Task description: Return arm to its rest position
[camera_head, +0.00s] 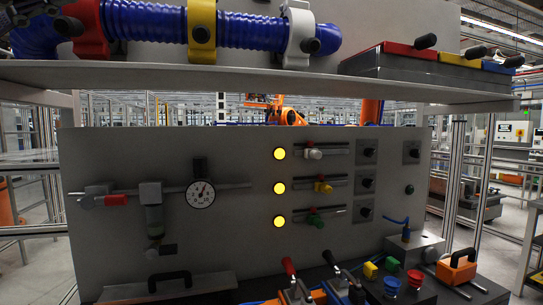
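Neither of my grippers can be made out in the head view, and no arm of mine clearly shows. A dark, cut-off shape (22,10) sits in the top left corner by the end of the blue hose; I cannot tell what it is. The grey drive unit panel (110,150) stands upright in front of me. It carries a round gauge (201,194), a red-handled valve (116,200) and three lit yellow lamps, the top one (279,154) beside a row of small slide levers.
A shelf (250,75) crosses above the panel. It bears the blue ribbed hose (250,27) in red, yellow and white clamps, and a dark box (400,64) with coloured lids. An aisle opens at right.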

